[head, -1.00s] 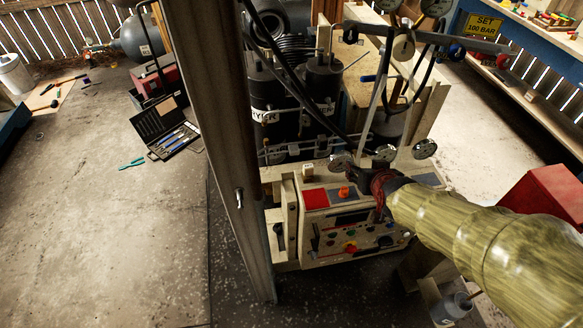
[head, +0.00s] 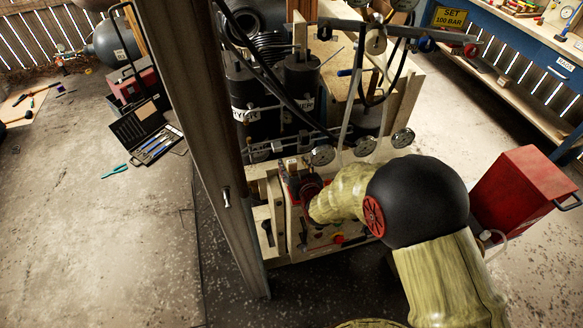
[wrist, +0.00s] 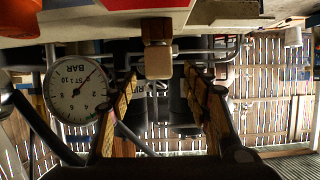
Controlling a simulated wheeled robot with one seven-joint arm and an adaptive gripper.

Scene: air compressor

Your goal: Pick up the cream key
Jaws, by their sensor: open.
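The cream key (wrist: 158,62) is a small pale block with a brown part above it in the upper middle of the wrist view. It also shows as a small cream spot (head: 292,163) at the top edge of the control panel in the head view. My gripper (wrist: 160,80) is open; its two fingers stand left and right of the key in the picture, with gaps on both sides. I cannot tell how far the fingertips are from it in depth. In the head view my arm hides most of the gripper and part of the panel.
The control panel (head: 322,243) with knobs lies under my arm. A post (head: 205,150) stands left of it. Hoses and gauges (head: 322,154) are close behind. A pressure gauge (wrist: 78,92) shows left in the wrist view. A red box (head: 512,195) stands at right.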

